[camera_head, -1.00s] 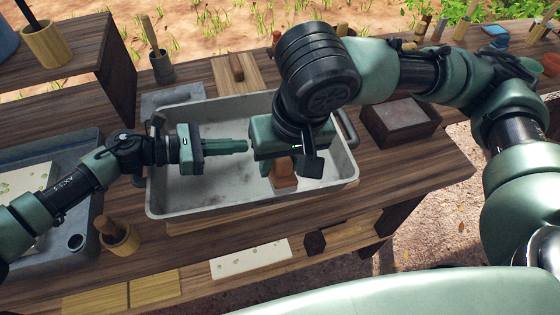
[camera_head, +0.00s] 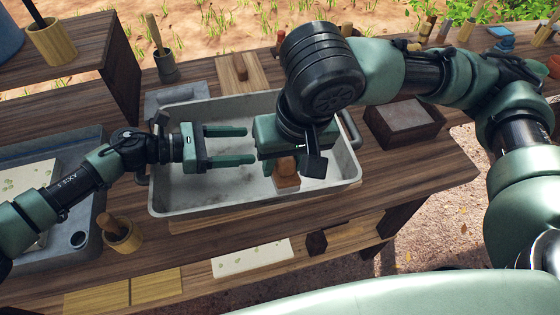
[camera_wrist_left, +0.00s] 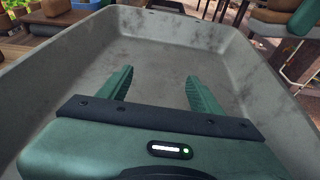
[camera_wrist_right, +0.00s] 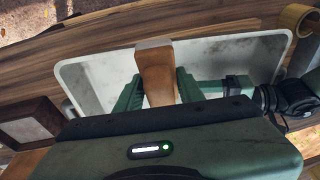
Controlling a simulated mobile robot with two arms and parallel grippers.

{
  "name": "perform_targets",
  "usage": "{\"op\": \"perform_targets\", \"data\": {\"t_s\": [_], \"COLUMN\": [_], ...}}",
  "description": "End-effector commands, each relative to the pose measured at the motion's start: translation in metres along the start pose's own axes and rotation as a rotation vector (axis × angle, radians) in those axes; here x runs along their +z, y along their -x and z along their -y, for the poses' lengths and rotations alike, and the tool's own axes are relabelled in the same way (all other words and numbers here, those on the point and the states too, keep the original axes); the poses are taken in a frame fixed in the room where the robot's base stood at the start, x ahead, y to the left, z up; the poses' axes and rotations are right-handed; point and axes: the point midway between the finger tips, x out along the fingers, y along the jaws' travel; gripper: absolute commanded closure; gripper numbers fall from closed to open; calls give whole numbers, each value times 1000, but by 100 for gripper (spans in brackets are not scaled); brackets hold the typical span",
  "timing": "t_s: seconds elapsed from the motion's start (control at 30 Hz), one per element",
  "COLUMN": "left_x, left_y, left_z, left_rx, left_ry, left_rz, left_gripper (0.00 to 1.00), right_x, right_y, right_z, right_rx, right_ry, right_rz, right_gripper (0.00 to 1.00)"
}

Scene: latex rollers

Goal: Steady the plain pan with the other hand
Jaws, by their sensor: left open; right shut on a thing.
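The plain pan (camera_head: 178,204) is a grey metal rectangular tray with side handles on the wooden table. It also shows in the left wrist view (camera_wrist_left: 150,55) and the right wrist view (camera_wrist_right: 210,65). My left gripper (camera_head: 250,146) is open and empty over the pan's left part, its two fingers spread and pointing right. In the left wrist view (camera_wrist_left: 158,85) nothing is between its fingers. My right gripper (camera_wrist_right: 155,85) is shut on a brown wooden block-like tool (camera_wrist_right: 155,68) over the pan's right part. The tool's lower end (camera_head: 287,175) shows below the gripper; its upper part is hidden.
A dark wooden box (camera_head: 405,121) stands right of the pan. A grey sink-like basin (camera_head: 85,235) and a wooden cup with a handle (camera_head: 121,238) are at left. A wooden board (camera_head: 238,82) with a small block lies behind the pan.

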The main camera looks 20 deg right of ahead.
Motion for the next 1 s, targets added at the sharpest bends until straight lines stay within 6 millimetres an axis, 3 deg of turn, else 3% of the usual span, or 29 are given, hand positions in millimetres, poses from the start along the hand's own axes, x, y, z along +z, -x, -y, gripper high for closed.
{"op": "perform_targets", "data": {"t_s": [0.03,0.1,0.3,0.47,0.6,0.7,0.83,1.0], "left_x": [-16,-16,-9,27,58,65,64,67], "left_y": [-6,-6,-6,-2,20,44,77,111], "left_z": [10,10,18,61,123,154,169,166], "left_rx": [-16,-16,-44,-186,-346,-370,-279,-83], "left_ry": [22,22,18,-3,-54,-95,-140,-170], "left_rz": [-12,-12,-13,-53,-223,-407,-637,-815], "left_gripper": [52,72,72,72,72,72,72,72], "right_x": [0,0,0,0,0,0,0,0], "right_y": [-2,-2,-2,-2,-1,-1,0,0], "right_z": [0,0,0,0,0,0,0,0], "right_rx": [0,0,0,0,0,0,0,0], "right_ry": [0,0,0,0,0,0,0,0], "right_rz": [0,0,0,0,0,0,0,0], "right_gripper": [95,95,95,95,95,95,95,95]}}
